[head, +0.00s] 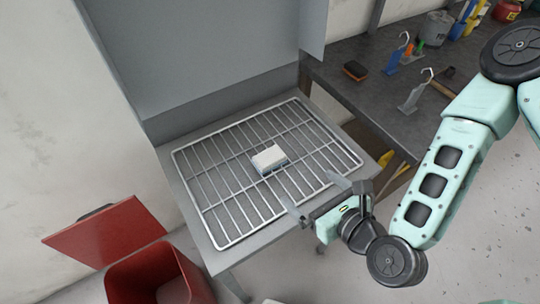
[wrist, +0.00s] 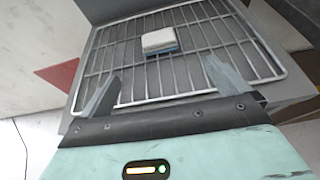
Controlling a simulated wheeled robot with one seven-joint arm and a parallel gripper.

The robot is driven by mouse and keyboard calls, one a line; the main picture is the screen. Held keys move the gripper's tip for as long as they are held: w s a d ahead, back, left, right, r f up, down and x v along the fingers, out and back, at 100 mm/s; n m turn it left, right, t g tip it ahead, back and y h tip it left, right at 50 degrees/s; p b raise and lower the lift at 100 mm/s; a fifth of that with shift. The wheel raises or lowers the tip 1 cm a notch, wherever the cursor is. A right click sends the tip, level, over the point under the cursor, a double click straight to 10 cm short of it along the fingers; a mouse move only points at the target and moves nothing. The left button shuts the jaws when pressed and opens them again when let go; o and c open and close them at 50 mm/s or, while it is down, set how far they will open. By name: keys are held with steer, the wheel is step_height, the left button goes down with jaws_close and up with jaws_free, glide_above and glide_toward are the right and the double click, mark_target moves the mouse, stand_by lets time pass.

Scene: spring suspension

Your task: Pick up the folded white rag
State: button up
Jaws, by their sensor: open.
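The folded white rag (head: 269,158) is a small white block lying on a metal wire rack (head: 222,241) over a grey bench. In the wrist view the rag (wrist: 159,40) lies beyond my fingertips, near the middle of the rack, with a bluish layer along its lower edge. My gripper (head: 312,190) is at the front edge of the rack, apart from the rag. In the wrist view my gripper (wrist: 162,72) shows its two fingers spread wide with nothing between them.
A grey panel (head: 200,50) rises behind the rack. A red bin (head: 155,275) with a raised lid (head: 105,233) stands at the lower left. The rack around the rag is clear.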

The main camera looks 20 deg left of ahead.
mark_target(273, 160)
steer(key=b+x, duration=0.1)
steer(key=b, duration=0.1)
steer(key=b+x, duration=0.1)
steer(key=shift+w+a+f+b, duration=0.15)
steer(key=shift+f+b, duration=0.2)
steer(key=shift+f, duration=0.05)
steer(key=b+x, duration=0.2)
steer(key=b, duration=0.3)
steer(key=x, duration=0.2)
steer(key=p+x, duration=0.1)
steer(key=x, duration=0.1)
steer(key=p+x, duration=0.1)
steer(key=x, duration=0.1)
steer(key=shift+a+r, duration=0.2)
steer(key=shift+r, duration=0.1)
steer(key=p+x, duration=0.2)
steer(key=x, duration=0.3)
steer(key=shift+a, duration=0.15)
steer(key=shift+w+a+f, duration=0.3)
steer(key=shift+a+f, duration=0.05)
steer(key=shift+f, duration=0.05)
steer(key=c, duration=1.1)
steer(key=shift+r, duration=0.1)
